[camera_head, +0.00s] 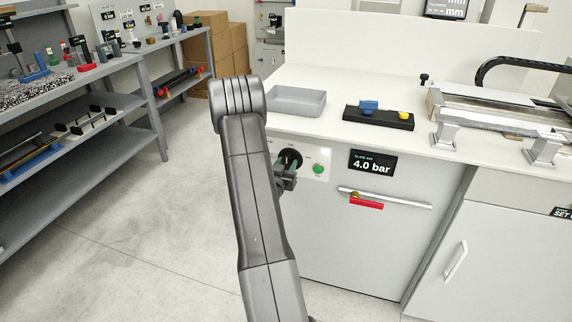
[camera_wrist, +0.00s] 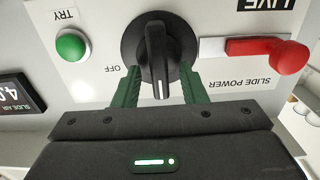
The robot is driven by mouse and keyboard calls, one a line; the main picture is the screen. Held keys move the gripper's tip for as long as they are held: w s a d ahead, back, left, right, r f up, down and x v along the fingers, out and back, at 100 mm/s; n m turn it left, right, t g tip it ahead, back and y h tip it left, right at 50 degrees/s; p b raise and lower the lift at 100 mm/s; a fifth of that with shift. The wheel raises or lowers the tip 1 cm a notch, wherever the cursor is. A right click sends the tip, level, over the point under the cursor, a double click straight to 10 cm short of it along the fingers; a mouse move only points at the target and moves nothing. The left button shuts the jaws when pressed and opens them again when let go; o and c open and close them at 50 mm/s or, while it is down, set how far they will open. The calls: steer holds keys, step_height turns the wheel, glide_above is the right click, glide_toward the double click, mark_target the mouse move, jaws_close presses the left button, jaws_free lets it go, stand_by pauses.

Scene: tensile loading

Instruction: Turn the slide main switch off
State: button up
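The slide switch is a black rotary knob (camera_wrist: 156,45) on a round black dial in the wrist view, beside the printed words OFF and SLIDE POWER. A white line on the knob points down in that picture, toward my gripper. The knob (camera_head: 291,157) also shows on the cabinet front in the head view, partly covered by my gripper (camera_head: 288,180). In the wrist view the green fingers of my gripper (camera_wrist: 157,88) are apart, one on each side of the knob's near end. Small gaps seem to show beside the knob; contact is unclear.
In the wrist view, a red-handled lever (camera_wrist: 278,56) sits right of the knob and a green TRY button (camera_wrist: 71,45) left. A black LIVE sign (camera_wrist: 268,4) is above. A pipe with a red valve handle (camera_head: 367,202) runs below the 4.0 bar display (camera_head: 372,163).

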steer(key=shift+c, duration=0.2)
jaws_close()
